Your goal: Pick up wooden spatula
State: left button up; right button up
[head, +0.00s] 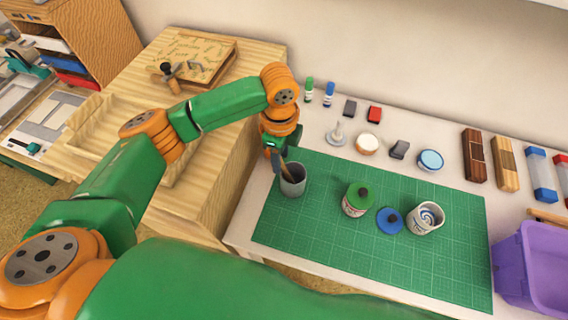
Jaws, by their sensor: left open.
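A grey cup (292,181) stands on the left part of the green cutting mat (330,240). A thin brown handle (287,172), which looks like the wooden spatula, leans out of the cup toward the upper left. My left gripper (277,160) is at the cup's upper left, right by the handle. It is open, and its fingers are small and partly hidden by the wrist. I cannot tell whether the handle lies between them. My right gripper is not seen.
Stamps and inkpads line the back. A purple bin (530,268) is at right. The mat's front is clear.

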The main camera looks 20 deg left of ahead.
pick_arm(q)
jog(key=f, duration=0.1)
jog(key=w+f, duration=0.1)
jog(key=f, duration=0.1)
jog(key=shift+a+f, duration=0.15)
jog(key=shift+f, duration=0.1)
jog(key=shift+s+r, duration=0.1)
jog(key=shift+r, duration=0.05)
jog(key=shift+c, duration=0.6)
grip_shut()
notch_tip(320, 180, up, 10)
jog(key=shift+f+b, duration=0.1)
jog(key=shift+b, duration=0.2)
